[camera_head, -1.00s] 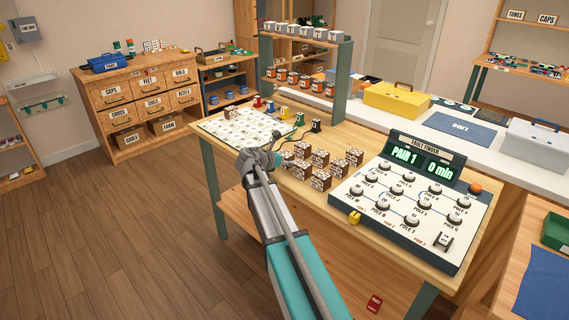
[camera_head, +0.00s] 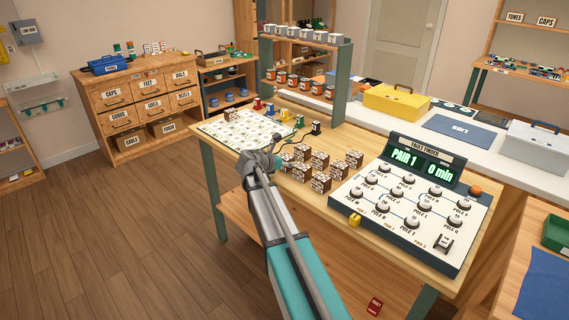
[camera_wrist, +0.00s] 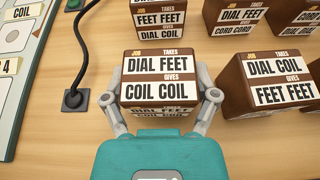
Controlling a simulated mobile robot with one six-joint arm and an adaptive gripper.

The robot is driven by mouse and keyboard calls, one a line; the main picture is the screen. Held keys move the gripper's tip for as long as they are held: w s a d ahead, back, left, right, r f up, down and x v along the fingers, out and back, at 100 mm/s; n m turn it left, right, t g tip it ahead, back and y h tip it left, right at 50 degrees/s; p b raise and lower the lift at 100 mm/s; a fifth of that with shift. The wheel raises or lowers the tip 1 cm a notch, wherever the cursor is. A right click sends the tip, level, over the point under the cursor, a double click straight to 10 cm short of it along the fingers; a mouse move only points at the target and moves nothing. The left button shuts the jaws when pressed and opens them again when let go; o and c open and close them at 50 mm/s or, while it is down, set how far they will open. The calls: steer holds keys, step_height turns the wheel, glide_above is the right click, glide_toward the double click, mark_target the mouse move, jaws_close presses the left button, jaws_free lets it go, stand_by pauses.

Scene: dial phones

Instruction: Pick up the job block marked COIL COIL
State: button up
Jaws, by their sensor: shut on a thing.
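The job block (camera_wrist: 160,78) is a brown cube with white labels reading "TAKES DIAL FEET" and "GIVES COIL COIL". In the wrist view it sits between the grey fingers of my gripper (camera_wrist: 165,100), which are shut on its left and right sides. Whether its underside touches the table cannot be told. In the head view my gripper (camera_head: 262,160) is at the near edge of the table, left of the other job blocks, and its arm hides most of what it holds.
Other brown job blocks stand close by: one marked FEET FEET (camera_wrist: 159,18) behind, one marked DIAL COIL (camera_wrist: 272,80) to the right. A black cable ends in a socket (camera_wrist: 75,100) at the left. The white board (camera_head: 235,130) and the fault finder panel (camera_head: 410,205) flank the blocks.

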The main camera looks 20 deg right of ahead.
mark_target(286, 156)
steer(key=shift+r, duration=0.1)
stand_by(0.3)
step_height(286, 156, up, 3)
steer(key=p, duration=0.3)
steer(key=s+a+r+p, duration=0.9)
steer(key=s+p, duration=0.1)
steer(key=shift+s+a+r, duration=0.15)
steer(key=shift+a+r, duration=0.1)
steer(key=shift+r, duration=0.15)
stand_by(0.6)
